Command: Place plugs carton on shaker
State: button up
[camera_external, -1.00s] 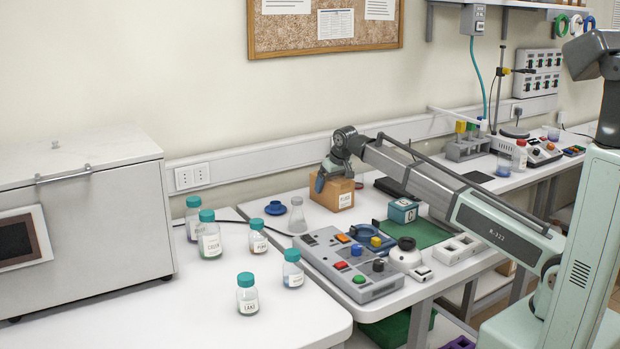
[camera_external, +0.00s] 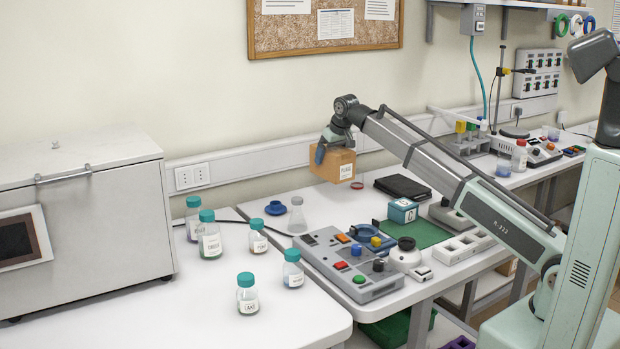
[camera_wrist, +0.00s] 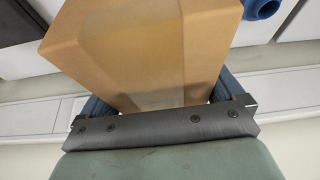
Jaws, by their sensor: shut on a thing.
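The plugs carton is a brown cardboard box (camera_external: 328,166) with a small white label on its front. My gripper (camera_external: 335,149) is shut on it from above and holds it in the air over the back of the white bench. In the wrist view the carton (camera_wrist: 140,50) sits between the two blue fingers of the gripper (camera_wrist: 160,98). I cannot tell for certain which device is the shaker.
Several teal-capped bottles (camera_external: 210,238) stand on the left bench beside a large grey oven (camera_external: 85,215). A clear flask (camera_external: 297,215), a blue cap-like part (camera_external: 275,208), a black case (camera_external: 402,187), a small teal box (camera_external: 403,210) and a green mat (camera_external: 425,232) are near the carton.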

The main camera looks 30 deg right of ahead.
jog(key=s+a+r+n+y, duration=0.1)
jog(key=s+a+n, duration=0.15)
jog(key=a, duration=0.85)
jog(key=s+a+r+n+y, duration=0.1)
jog(key=s+a+r+n, duration=0.15)
jog(key=a, duration=0.75)
jog(key=s+a+r+n+g+y, duration=0.1)
jog(key=s+a+n, duration=0.3)
jog(key=s+a, duration=0.6)
jog(key=s+a+n+g, duration=0.25)
jog(key=s+a, duration=0.35)
jog(key=a, duration=0.8)
jog(key=s+a+r+n+g+y, duration=0.1)
jog(key=s+a+n, duration=0.4)
jog(key=s+a, duration=0.5)
jog(key=s+a+f, duration=0.3)
jog(key=s+a, duration=0.3)
jog(key=a, duration=0.1)
jog(key=s+a+f, duration=0.4)
jog(key=s+a, duration=0.2)
jog(key=shift+n, duration=0.45)
jog(key=shift+w+a+f, duration=0.1)
jog(key=shift+w+f, duration=0.05)
jog(key=shift+f, duration=4.2)
jog(key=shift+f, duration=0.15)
jog(key=o, duration=0.8)
